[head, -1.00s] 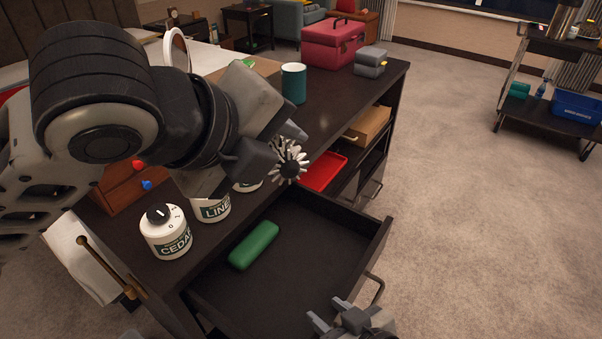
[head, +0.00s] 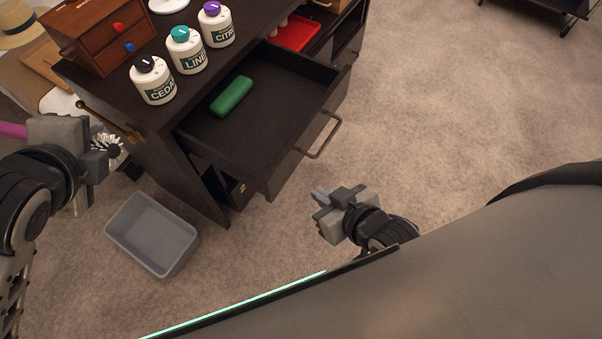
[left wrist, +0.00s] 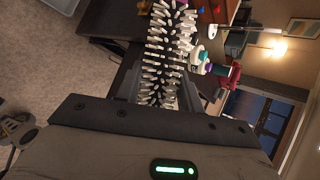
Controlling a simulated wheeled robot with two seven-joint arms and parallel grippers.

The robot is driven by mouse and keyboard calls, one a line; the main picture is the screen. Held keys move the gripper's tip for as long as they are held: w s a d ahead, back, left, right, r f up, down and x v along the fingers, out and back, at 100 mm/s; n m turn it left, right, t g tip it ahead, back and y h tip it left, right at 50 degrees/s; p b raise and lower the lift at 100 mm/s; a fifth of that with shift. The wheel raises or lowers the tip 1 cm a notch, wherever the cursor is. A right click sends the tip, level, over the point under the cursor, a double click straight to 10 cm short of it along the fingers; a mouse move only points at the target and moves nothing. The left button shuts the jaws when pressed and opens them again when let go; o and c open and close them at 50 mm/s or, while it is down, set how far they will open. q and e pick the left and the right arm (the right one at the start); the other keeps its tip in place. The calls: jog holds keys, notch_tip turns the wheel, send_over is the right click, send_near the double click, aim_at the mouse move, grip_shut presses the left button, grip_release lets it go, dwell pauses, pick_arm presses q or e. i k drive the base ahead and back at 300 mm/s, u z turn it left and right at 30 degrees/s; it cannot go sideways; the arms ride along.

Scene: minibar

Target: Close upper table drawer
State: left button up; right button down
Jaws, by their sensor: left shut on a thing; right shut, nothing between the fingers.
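The upper table drawer (head: 292,120) is pulled out of the dark table (head: 140,125). A green oblong case (head: 232,97) lies inside it. The drawer's bar handle (head: 322,137) is on its front, facing right. My right gripper (head: 319,196) is shut and empty, below and apart from the drawer front and handle. My left gripper (head: 106,147) is at the left of the head view, beside the table's end, shut on a brush. The brush's pale bristles (head: 113,149) show at the fingertips; they fill the upper middle of the left wrist view (left wrist: 172,50).
Several white labelled bottles (head: 186,50) and a small wooden drawer box (head: 105,38) stand on the tabletop. A grey bin (head: 152,235) is on the floor near the table's end. Carpet right of the drawer is clear. A red tray (head: 296,34) sits in an open shelf.

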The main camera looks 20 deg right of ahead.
aim_at(293, 95)
jog(key=k, duration=1.35)
jog(key=u, duration=0.6)
jog(key=i, duration=1.45)
jog(key=z, duration=0.7)
